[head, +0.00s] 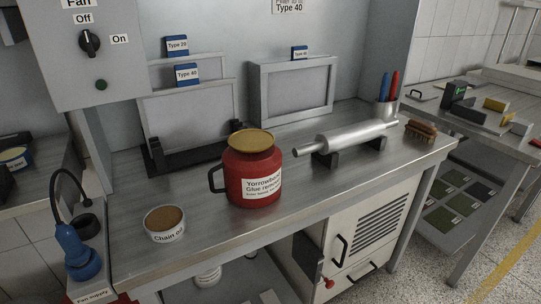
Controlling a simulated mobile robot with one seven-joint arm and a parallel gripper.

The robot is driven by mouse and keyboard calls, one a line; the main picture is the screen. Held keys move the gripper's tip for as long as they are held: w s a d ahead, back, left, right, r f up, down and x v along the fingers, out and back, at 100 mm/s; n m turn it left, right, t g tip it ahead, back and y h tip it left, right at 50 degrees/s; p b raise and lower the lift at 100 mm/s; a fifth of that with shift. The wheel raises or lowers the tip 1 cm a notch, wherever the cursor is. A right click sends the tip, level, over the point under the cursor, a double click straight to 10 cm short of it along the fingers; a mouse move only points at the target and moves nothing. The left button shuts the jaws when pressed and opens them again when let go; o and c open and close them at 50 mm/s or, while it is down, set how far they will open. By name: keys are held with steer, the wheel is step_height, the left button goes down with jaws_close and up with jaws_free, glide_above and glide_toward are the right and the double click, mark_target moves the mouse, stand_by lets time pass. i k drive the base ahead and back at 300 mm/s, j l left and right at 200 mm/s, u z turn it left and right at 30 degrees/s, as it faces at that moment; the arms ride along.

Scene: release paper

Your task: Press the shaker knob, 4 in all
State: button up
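I cannot pick out a knob marked as a shaker's. A black rotary knob (89,42) sits on the grey fan box at the upper left, among the words Fan, Off and On, with a round green button (101,85) below it. A small red knob (328,283) shows at the front of the bench's underside, beside a dark box (308,252). My gripper is not in view.
Framed screens (292,88) lean behind. A blue device (79,251) stands at left. The bench's front middle is clear.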

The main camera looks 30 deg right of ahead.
mark_target(330, 284)
steer(key=z, duration=1.05)
